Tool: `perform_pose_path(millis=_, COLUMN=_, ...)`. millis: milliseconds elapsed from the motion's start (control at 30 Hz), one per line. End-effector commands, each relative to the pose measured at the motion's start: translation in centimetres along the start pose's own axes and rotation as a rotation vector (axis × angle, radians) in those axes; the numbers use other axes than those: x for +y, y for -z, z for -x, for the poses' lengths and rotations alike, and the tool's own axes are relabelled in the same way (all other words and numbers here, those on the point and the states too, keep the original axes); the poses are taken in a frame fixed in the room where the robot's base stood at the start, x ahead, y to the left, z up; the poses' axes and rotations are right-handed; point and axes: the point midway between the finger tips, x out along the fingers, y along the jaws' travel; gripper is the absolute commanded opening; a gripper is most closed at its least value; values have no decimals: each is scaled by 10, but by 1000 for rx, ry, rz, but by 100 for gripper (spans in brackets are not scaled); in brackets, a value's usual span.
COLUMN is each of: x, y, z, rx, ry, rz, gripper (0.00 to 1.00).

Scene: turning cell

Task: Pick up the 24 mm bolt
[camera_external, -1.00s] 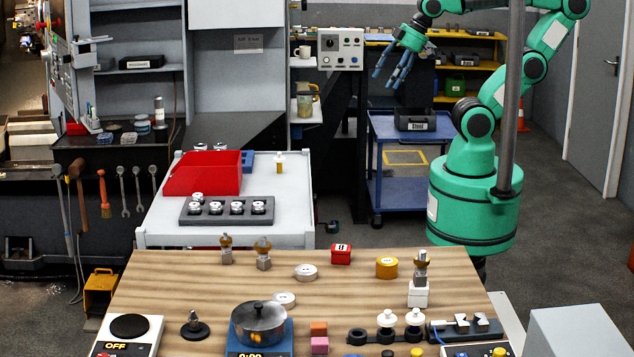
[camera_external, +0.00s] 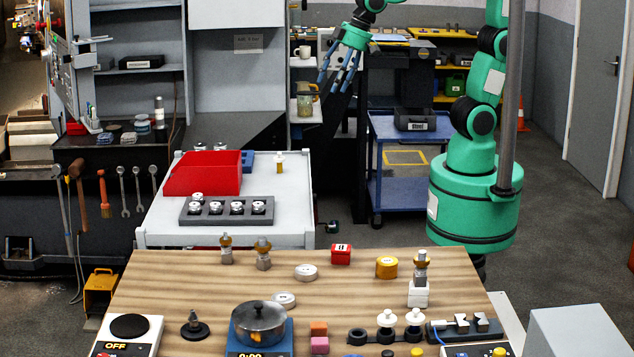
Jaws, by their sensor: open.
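My gripper (camera_external: 340,74) hangs in the air at the upper middle, left of my arm's base. Its blue fingers point down, are spread open and hold nothing. I cannot tell which object is the 24 mm bolt, since sizes are not readable. Two small upright metal pieces with brass-coloured parts, (camera_external: 226,250) and (camera_external: 263,255), stand on the wooden table (camera_external: 190,285). A similar piece (camera_external: 421,268) stands on a white block at the right. My gripper is well away from all of these.
A white bench (camera_external: 290,215) carries a red bin (camera_external: 203,173), a grey tray (camera_external: 226,211) of metal parts and a small yellow-and-white piece (camera_external: 280,163). A blue cart (camera_external: 398,128) stands behind. A pot (camera_external: 258,322), discs and blocks crowd the table's front.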

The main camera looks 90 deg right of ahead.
Motion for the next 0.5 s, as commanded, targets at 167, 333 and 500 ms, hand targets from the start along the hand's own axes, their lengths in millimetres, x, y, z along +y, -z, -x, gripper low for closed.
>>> perform_pose_path(millis=167, x=-39, y=31, z=-30, rx=-23, ry=4, rz=11, gripper=59)
perform_pose_path(millis=333, x=-78, y=56, z=-60, rx=-37, ry=6, rz=20, gripper=59)
perform_pose_path(millis=500, x=-122, y=75, z=-94, rx=-53, ry=7, rz=30, gripper=59)
